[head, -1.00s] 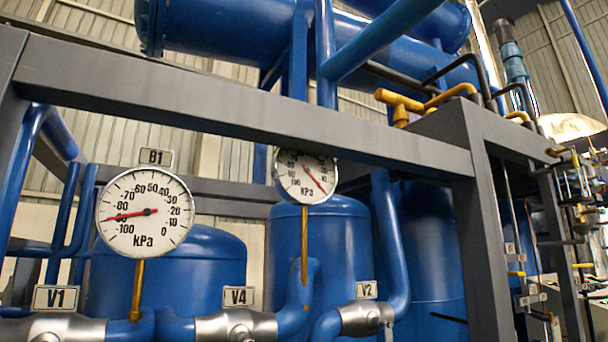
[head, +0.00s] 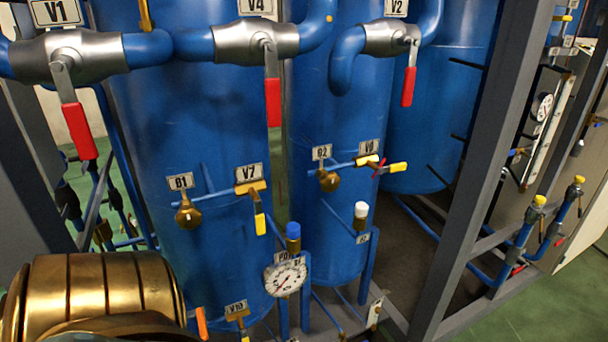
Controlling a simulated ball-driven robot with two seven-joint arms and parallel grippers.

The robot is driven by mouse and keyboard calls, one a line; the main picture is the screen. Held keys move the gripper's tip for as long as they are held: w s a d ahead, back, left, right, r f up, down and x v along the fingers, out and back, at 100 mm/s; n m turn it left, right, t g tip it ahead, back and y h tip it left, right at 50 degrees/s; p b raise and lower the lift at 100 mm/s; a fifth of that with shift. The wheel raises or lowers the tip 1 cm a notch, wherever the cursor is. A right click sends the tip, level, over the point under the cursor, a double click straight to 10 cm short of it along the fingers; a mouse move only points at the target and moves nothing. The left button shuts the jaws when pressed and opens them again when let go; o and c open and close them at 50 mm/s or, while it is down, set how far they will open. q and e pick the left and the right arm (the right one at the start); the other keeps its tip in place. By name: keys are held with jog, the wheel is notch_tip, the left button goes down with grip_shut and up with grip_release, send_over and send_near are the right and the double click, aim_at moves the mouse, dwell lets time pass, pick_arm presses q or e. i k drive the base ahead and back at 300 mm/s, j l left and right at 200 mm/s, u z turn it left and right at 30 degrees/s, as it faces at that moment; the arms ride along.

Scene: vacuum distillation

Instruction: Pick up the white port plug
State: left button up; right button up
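The white port plug (head: 361,209) sits upright on top of a blue vertical pipe (head: 367,265), right of centre in the head view. Its cap shows white above the blue pipe, with a small label just below. A similar blue plug (head: 293,231) tops another pipe to its left. Neither of my grippers is in view, so their distance from the plug cannot be told.
A dial gauge (head: 286,277) stands below the blue plug. Valves with red handles (head: 273,101) hang above, in front of blue tanks (head: 190,110). A yellow-handled valve (head: 397,167) is just above the white plug. A grey frame post (head: 470,190) stands to the right.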

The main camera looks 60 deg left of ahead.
aim_at(361, 208)
jog(key=u, duration=1.3)
jog(key=i+l+u, duration=0.1)
jog(key=u, duration=0.3)
jog(key=i+l+u, duration=0.1)
jog(key=l, duration=0.2)
jog(key=i+l+u, duration=0.1)
jog(key=l, duration=0.2)
jog(key=i+l, duration=0.1)
jog(key=l, duration=0.2)
jog(key=i+u, duration=0.05)
